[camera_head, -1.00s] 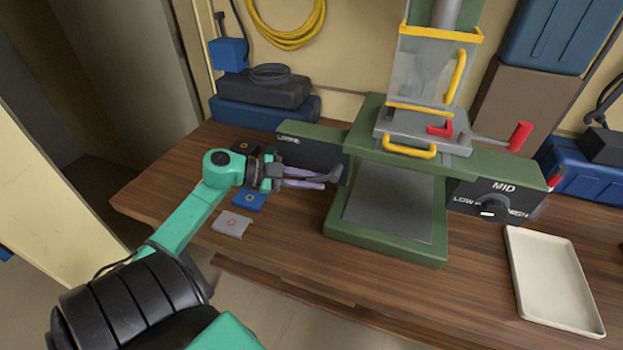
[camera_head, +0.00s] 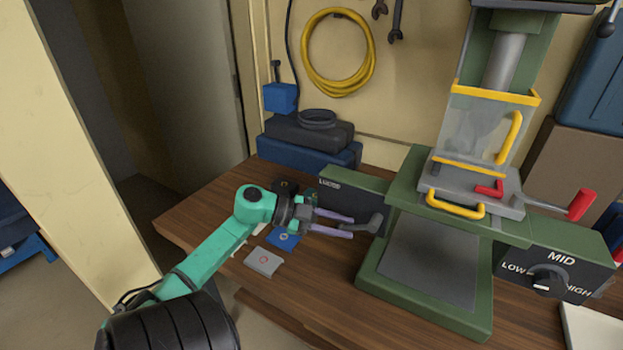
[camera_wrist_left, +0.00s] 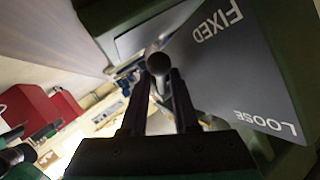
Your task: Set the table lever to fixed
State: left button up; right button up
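The table lever (camera_head: 376,222) is a dark grey handle at the right end of the dark panel (camera_head: 348,203) on the green drill press's left side. The LOOSE label is at that panel's left end. In the left wrist view, the lever's round knob (camera_wrist_left: 158,63) shows end-on, on the side of the FIXED lettering (camera_wrist_left: 217,26). My left gripper (camera_head: 352,226) points at the lever with its fingers apart. In the wrist view, the left fingertips (camera_wrist_left: 163,78) are right at the knob; I cannot tell whether they touch it. My right gripper is not in view.
The press (camera_head: 477,308) stands on the wooden table (camera_head: 215,210). Its right panel has a dial (camera_head: 548,282) marked LOW, MID and HIGH. Small grey (camera_head: 263,261) and blue (camera_head: 285,241) blocks lie below the left gripper. A pale tray (camera_head: 592,328) is at lower right.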

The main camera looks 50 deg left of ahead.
pick_arm(q)
jog(key=b+v, duration=0.1)
jog(key=v, duration=1.1)
jog(key=shift+a, duration=0.15)
jog(key=shift+s, duration=0.15)
